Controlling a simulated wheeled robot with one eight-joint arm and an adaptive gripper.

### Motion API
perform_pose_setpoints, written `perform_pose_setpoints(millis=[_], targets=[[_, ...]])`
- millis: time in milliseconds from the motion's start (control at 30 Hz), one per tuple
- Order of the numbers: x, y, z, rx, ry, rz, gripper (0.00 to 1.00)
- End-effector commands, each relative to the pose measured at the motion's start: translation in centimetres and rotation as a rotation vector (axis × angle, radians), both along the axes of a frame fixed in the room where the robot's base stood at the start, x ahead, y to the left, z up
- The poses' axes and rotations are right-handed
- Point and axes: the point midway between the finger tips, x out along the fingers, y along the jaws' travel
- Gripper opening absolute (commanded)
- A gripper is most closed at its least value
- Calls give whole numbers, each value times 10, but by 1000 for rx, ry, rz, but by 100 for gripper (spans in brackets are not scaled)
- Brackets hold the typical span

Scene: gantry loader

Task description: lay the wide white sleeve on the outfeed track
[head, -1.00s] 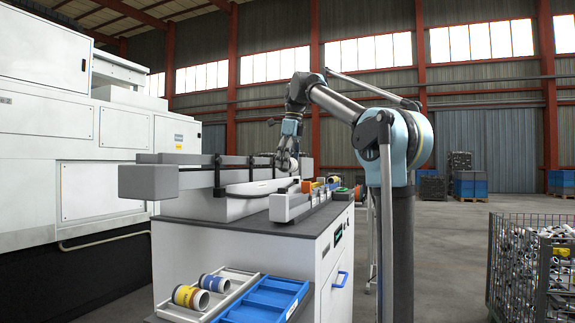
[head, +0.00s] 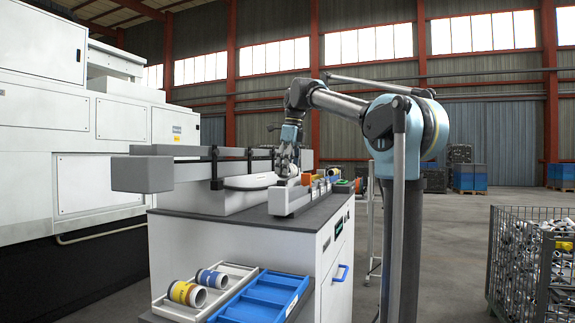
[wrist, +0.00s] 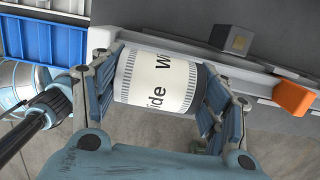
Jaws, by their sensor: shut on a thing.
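The wide white sleeve (wrist: 157,82), printed "Wide" with a dark end, lies between the two fingers of my gripper (wrist: 160,80) in the wrist view. The fingers are shut on its two ends. In the head view my gripper (head: 287,160) hangs over the near part of a light grey track (head: 285,203), and the sleeve is small and partly hidden there. In the wrist view the track's pale rail (wrist: 255,78) runs just behind the sleeve. I cannot tell whether the sleeve touches it.
An orange block (wrist: 294,97) sits on the rail to the right of the sleeve. A long grey gantry beam (head: 190,172) runs left of the track. A grey tray (head: 228,277) holds two banded sleeves beside a blue tray (head: 262,297). A wire bin (head: 530,265) stands right.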

Motion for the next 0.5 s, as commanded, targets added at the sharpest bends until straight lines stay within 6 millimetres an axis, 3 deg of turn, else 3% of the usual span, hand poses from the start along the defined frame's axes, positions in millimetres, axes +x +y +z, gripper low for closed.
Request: perform_pose_setpoints(millis=[500], targets=[[0,0,-41,0,0,0,30]])
